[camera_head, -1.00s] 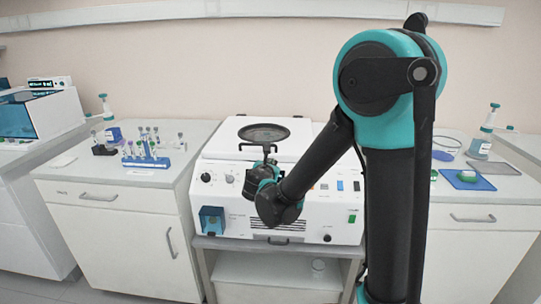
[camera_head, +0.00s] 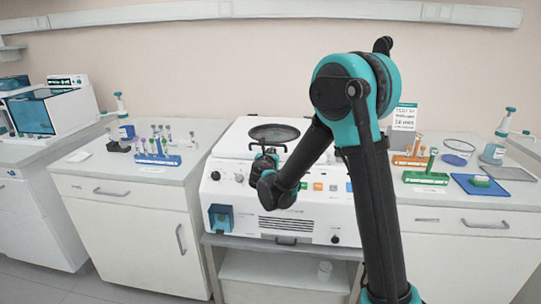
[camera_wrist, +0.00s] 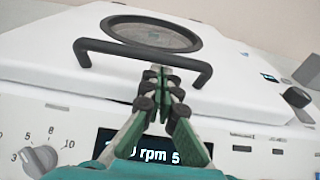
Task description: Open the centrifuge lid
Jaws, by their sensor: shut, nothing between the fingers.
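The centrifuge (camera_head: 285,208) is a white box with knobs and buttons on its front panel, standing on a low cart. Its white lid (camera_head: 232,141) is down and has a round dark window (camera_head: 274,133). In the wrist view, a black bar handle (camera_wrist: 133,53) spans the front of the lid (camera_wrist: 50,60) below the window (camera_wrist: 150,33). My gripper (camera_wrist: 168,82) is shut and empty, with green and black fingers pointing at the handle. Its tips overlap the handle's middle in the picture; I cannot tell whether they touch it. In the head view, my gripper (camera_head: 266,156) is at the lid's front edge.
A left bench holds a blue tube rack (camera_head: 158,160) and a dispenser bottle (camera_head: 126,128). A right bench holds a green rack (camera_head: 425,178), an orange rack (camera_head: 409,160), a blue mat (camera_head: 491,188) and another bottle (camera_head: 495,152). A sign (camera_head: 404,116) stands behind.

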